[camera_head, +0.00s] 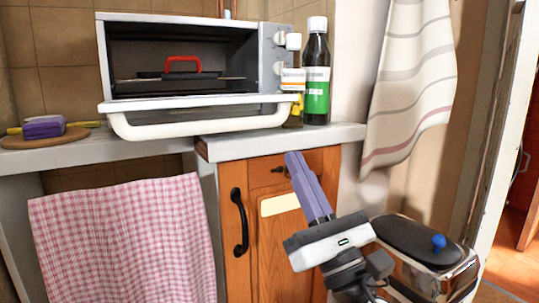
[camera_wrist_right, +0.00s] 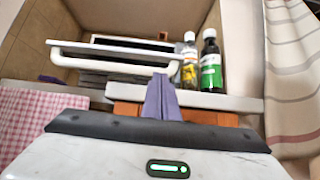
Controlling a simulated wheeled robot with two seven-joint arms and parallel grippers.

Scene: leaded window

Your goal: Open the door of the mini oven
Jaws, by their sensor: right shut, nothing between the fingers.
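The mini oven (camera_head: 270,60) stands on the counter at the back. Its door (camera_head: 200,104) is folded down at the front, and the dark inside is open to view. The door's white handle (camera_head: 200,122) reaches out over the counter's front edge; it also shows in the right wrist view (camera_wrist_right: 110,57). My right gripper (camera_head: 294,155) is shut and empty, below and to the right of the handle, apart from it in the head view. In the right wrist view its fingertips (camera_wrist_right: 160,80) overlap the region just below the handle's right end. My left gripper is out of view.
Two bottles, one green-labelled (camera_head: 316,85), stand right of the oven. A red-handled item (camera_head: 183,66) sits inside it. A purple sponge (camera_head: 44,127) lies on a board at left. A checkered towel (camera_head: 125,240) and wooden cabinet (camera_head: 265,240) are below. A bin (camera_head: 420,245) stands right.

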